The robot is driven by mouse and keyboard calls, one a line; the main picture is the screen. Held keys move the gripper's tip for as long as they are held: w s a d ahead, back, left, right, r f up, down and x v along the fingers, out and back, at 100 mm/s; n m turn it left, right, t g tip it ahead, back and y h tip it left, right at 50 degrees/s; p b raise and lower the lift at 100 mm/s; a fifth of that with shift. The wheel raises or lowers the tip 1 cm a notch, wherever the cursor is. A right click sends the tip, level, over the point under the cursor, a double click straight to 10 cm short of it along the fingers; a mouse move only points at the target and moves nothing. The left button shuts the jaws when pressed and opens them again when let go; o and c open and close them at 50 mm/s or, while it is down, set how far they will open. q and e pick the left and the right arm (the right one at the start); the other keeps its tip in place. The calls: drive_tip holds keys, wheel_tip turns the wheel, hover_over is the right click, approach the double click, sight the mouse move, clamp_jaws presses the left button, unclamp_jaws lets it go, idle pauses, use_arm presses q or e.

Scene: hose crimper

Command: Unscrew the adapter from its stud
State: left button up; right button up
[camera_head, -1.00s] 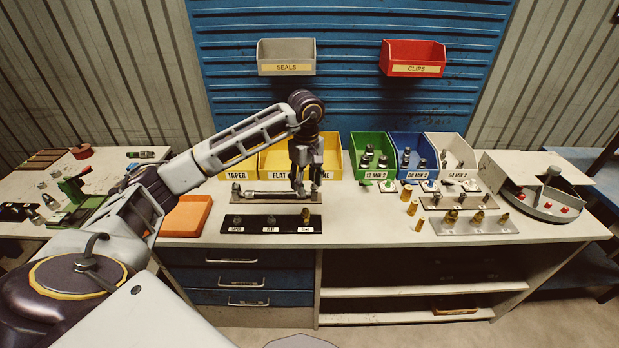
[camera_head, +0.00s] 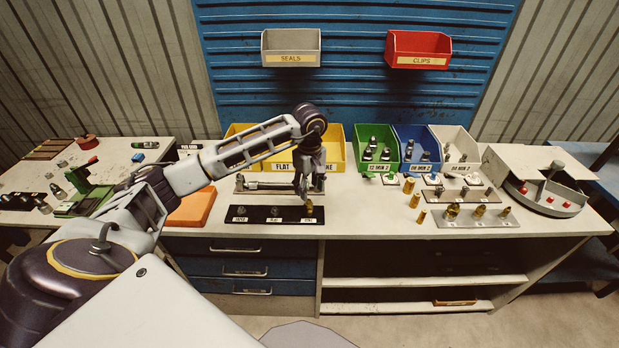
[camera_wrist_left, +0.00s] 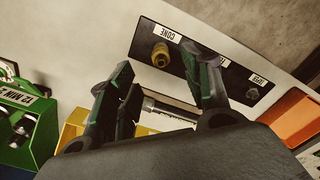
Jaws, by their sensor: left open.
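A brass adapter (camera_head: 309,208) stands at the right end of a black plate (camera_head: 262,226), at the stud labelled CONE. It also shows in the left wrist view (camera_wrist_left: 160,54), upright on the plate. Two smaller grey studs stand bare on the same plate, to its left in the head view. My left gripper (camera_head: 303,193) is open and points down, just above and behind the adapter. In the left wrist view, the adapter shows between the spread fingertips, with no visible contact. The stud under the adapter is hidden. My right gripper is out of view.
Behind the black plate lies a grey rack with a metal bar (camera_head: 262,185), close to the fingers. Yellow bins (camera_head: 335,160) stand behind it, with a green bin (camera_head: 375,140) to the right. An orange tray (camera_head: 192,208) lies left. Bench front is clear.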

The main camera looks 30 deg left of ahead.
sight(309, 200)
use_arm(q)
drive_tip(key=shift+f+p, duration=0.65)
drive_tip(key=shift+f, duration=3.5)
